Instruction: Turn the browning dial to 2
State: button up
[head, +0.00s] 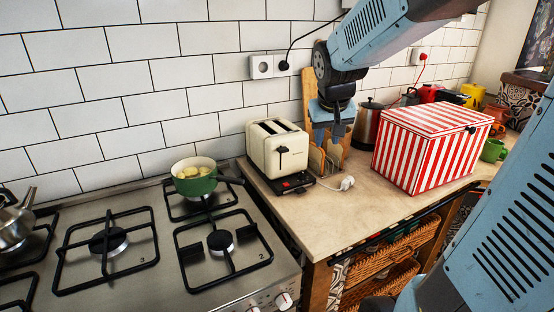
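A cream two-slot toaster (266,153) stands on the wooden counter, right of the stove. Its dark lever shows on the near face. A black base part (297,184) with small red marks juts out at its lower front. The browning dial and its setting are too small to make out. My gripper (329,146) points down above the counter, right of the toaster and apart from it. Its two fingers look parted with nothing between them. It partly covers the wooden boards and rack behind.
A red-and-white striped box (425,150) stands to the right. A green pot (194,178) sits on a rear burner, left of the toaster. A white plug (347,183) lies on the counter. The counter's front (325,225) is clear.

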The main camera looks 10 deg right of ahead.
jog(key=y, duration=0.1)
send_near(303, 172)
jog(key=x, duration=0.9)
jog(key=shift+w, duration=0.15)
jog(key=shift+c, duration=0.2)
grip_shut()
